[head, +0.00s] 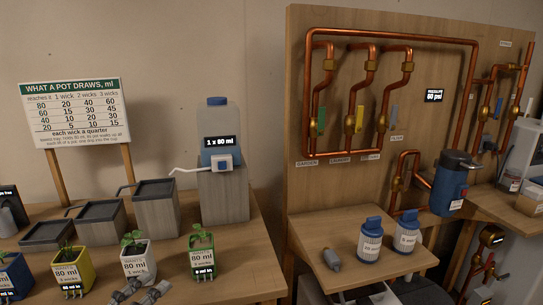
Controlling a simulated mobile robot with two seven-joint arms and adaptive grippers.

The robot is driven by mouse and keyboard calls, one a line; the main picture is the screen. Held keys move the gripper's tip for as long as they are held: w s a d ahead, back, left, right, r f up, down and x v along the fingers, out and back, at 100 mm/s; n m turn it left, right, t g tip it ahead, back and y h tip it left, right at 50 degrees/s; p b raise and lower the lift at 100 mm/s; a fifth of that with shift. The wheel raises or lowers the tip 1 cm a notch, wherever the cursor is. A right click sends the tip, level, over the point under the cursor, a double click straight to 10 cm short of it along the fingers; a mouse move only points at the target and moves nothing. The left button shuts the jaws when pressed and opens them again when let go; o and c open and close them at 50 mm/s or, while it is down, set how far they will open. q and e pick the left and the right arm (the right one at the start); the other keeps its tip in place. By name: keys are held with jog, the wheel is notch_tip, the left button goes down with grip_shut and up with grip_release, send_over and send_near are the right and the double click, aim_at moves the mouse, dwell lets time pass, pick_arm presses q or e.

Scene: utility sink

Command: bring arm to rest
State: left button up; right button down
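Two grey fingers of my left gripper (152,284) show at the bottom edge, in front of the white and green pots. The fingers are apart with nothing seen between them; the rest of this arm is out of the picture. My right gripper is not in view. A white pot (139,262) and a green pot (202,256), each with a seedling and an 80 ml label, stand just beyond the fingers. A yellow pot (72,271) and a blue pot (14,277) stand farther left.
Grey lidded containers (155,209) stand behind the pots, beside a dispenser (221,150) with a spout. A sign (75,113) stands at the back left. Blue-capped bottles (371,240) and a small grey fitting (331,259) sit on the right shelf, below copper pipes (390,31).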

pick_arm(q)
jog(key=s+a+f+n+g+y, duration=0.1)
jog(key=s+f+n+y, duration=0.1)
jog(key=s+f+n, duration=0.45)
jog(key=s+a+f+n+g+y, duration=0.2)
jog(key=f+n+y, duration=0.1)
jog(key=f, duration=0.6)
jog(key=s+a+f+n+g+y, duration=0.1)
jog(key=s+f+n+y, duration=0.1)
jog(key=s+f+n, duration=0.45)
jog(key=s+d+f+n+g+y, duration=0.1)
jog(key=s+d+f+n+g, duration=0.2)
jog(key=s+f, duration=0.55)
jog(key=s+d+f+n+g, duration=0.2)
jog(key=s+d+f+n, duration=0.15)
jog(key=s, duration=0.95)
jog(key=w+r+t+p, duration=0.1)
jog(key=w+r+p, duration=0.4)
jog(key=r+p, duration=0.7)
jog(key=shift+d+r+p, duration=0.15)
jog(key=shift+r+p, duration=0.25)
jog(key=shift+p, duration=0.4)
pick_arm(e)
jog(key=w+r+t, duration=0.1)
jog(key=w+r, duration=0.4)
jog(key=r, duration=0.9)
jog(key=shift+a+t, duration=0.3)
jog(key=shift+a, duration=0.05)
